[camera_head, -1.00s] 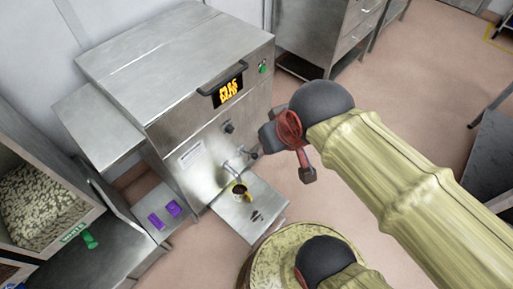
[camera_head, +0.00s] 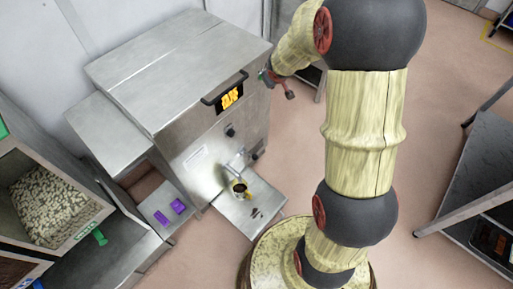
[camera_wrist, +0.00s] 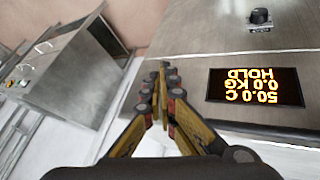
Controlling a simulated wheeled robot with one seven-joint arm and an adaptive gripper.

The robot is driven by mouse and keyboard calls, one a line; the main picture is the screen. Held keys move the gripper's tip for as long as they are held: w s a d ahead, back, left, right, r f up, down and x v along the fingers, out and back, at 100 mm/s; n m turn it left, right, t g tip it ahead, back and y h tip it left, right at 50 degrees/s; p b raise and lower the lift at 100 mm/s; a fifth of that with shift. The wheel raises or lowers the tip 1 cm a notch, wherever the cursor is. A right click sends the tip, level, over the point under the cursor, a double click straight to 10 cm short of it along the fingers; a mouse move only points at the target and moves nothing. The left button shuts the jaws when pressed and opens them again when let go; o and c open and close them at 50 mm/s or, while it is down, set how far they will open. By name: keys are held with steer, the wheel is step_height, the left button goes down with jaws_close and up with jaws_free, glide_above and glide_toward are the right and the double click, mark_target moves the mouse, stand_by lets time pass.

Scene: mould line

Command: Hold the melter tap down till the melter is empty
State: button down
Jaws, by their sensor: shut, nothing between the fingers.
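The melter (camera_head: 180,75) is a large steel cabinet at the upper left in the head view. Its lit display (camera_wrist: 255,87) reads 50.0 C, 0.0 KG and HOLD, upside down in the wrist view. The melter tap (camera_head: 239,166) sticks out low on the front, above a yellowish cup (camera_head: 239,188) with dark contents. My gripper (camera_wrist: 165,70) is shut and empty.
The cup stands on a steel shelf (camera_head: 235,218). Purple pieces (camera_head: 171,211) lie on a ledge to its left. A bin of pale pellets (camera_head: 50,200) is at far left. A dark-topped table (camera_head: 490,170) stands right.

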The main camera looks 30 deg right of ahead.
steer(key=w+d+f+n+y+p, duration=0.1)
steer(key=w+f+p, duration=0.1)
steer(key=f, duration=0.7)
steer(key=w+d+f+y+p, duration=0.1)
steer(key=f+y+p, duration=0.1)
steer(key=f, duration=0.6)
steer(key=s+a+f+y+p, duration=0.1)
steer(key=s+a+f+y, duration=0.1)
steer(key=f, duration=0.5)
steer(key=s+a+f+n+g+y+p, duration=0.1)
steer(key=s+a+f+y, duration=0.1)
steer(key=f, duration=0.6)
steer(key=shift+s+a+f, duration=0.25)
steer(key=shift+s+a, duration=0.2)
steer(key=shift+s, duration=0.7)
steer(key=shift+f, duration=0.1)
steer(key=b+x, duration=0.1)
steer(key=x, duration=0.3)
steer(key=s+f+b+x, duration=0.1)
steer(key=b+x, duration=0.1)
steer(key=x, duration=0.2)
steer(key=s+b+x, duration=0.1)
steer(key=x, duration=0.3)
steer(key=shift+d+f+b, duration=0.2)
steer(key=shift+f+b, duration=0.1)
steer(key=shift+f, duration=0.25)
